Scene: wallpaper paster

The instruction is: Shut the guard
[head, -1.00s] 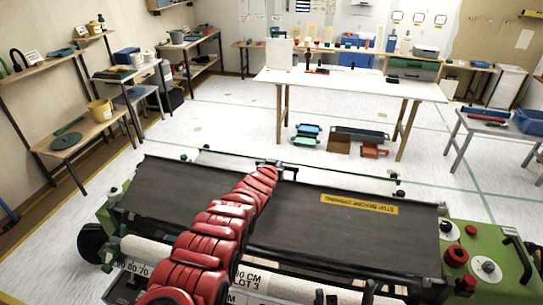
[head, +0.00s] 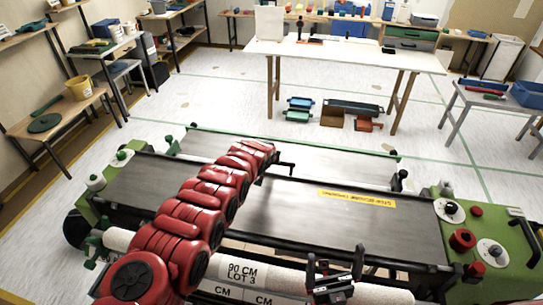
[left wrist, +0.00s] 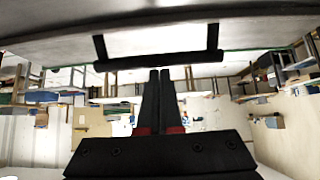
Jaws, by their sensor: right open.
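The guard (head: 290,215) is a dark wide panel with a yellow label (head: 356,198), across the middle of the green machine in the head view. Its far edge carries a black handle (head: 285,164). My left arm reaches over the panel to this handle, its own links hiding the gripper there. In the left wrist view my left gripper (left wrist: 159,74) is shut, its fingertips close to the handle bar (left wrist: 155,62). The bar is not seen between the fingers; contact cannot be told. My right gripper (head: 330,282) is open over the front of the machine.
A white paper roll (head: 240,272) lies along the front. A rear rail (head: 300,142) stands behind the panel, with pale space between. Red knobs (head: 462,240) are on the right green end.

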